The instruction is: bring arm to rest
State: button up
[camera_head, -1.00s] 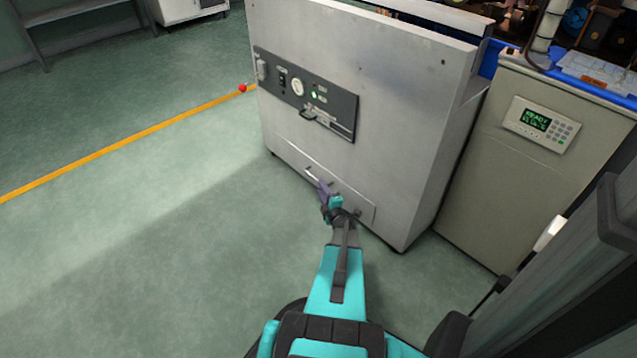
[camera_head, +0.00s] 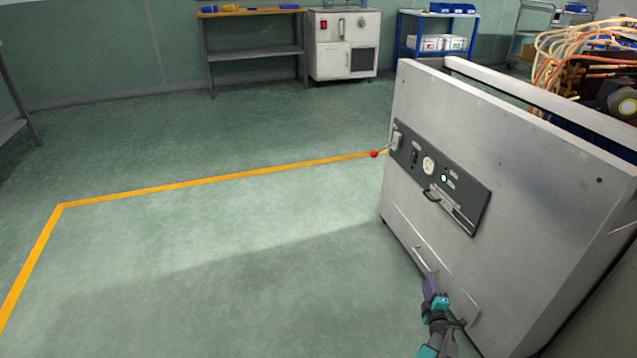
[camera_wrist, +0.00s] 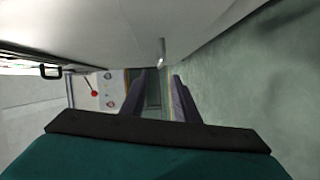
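My gripper (camera_head: 430,284) is in front of the lower part of a grey metal cabinet (camera_head: 530,170), by the low drawer panel and its bar handle (camera_head: 422,258). In the wrist view its two purple fingers (camera_wrist: 160,88) stand apart with nothing between them, so it is open and empty. The cabinet's pale wall fills the top of the wrist view. In the head view only the end of my arm shows at the bottom edge.
The cabinet's control panel (camera_head: 440,178) has a gauge and a lit white lamp. A lever with a red knob (camera_head: 374,154) sticks out at its left edge. A yellow floor line (camera_head: 210,180) crosses open floor. A bench (camera_head: 250,50) and a blue rack (camera_head: 437,38) stand behind.

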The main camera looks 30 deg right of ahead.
jog(key=w+a+r+n+t+y+p, duration=0.1)
jog(key=w+a+r+n+y+p, duration=0.15)
jog(key=w+a+r+p, duration=0.55)
jog(key=w+a+r+n+t+y+p, duration=0.2)
jog(key=w+a+r+y+p, duration=0.1)
jog(key=w+a, duration=0.95)
jog(key=w+a+r+m+g+y+p, duration=0.1)
jog(key=w+a+r+p, duration=0.15)
jog(key=a, duration=0.55)
jog(key=w+a+r+g+y+p, duration=0.1)
jog(key=a+r+g+p, duration=0.1)
jog(key=a+p, duration=0.35)
jog(key=w+a+r+m+g+y+p, duration=0.1)
jog(key=a+r+p, duration=0.1)
jog(key=a, duration=0.7)
jog(key=s+a+m+g+p, duration=0.3)
jog(key=s+a+g+p, duration=0.45)
jog(key=s+a, duration=0.55)
jog(key=s+a+r+m+g, duration=0.1)
jog(key=s+a+m+g, duration=0.1)
jog(key=s, duration=0.6)
jog(key=s+a+r+m+g+y+p, duration=0.1)
jog(key=s+a+m+g, duration=0.1)
jog(key=s+g, duration=0.3)
jog(key=s+a+r+m+g, duration=0.1)
jog(key=s+a+m+g, duration=0.1)
jog(key=s, duration=1)
jog(key=shift+s+r+m+g, duration=0.2)
jog(key=shift+r+m+g, duration=0.05)
jog(key=shift+m+g, duration=0.7)
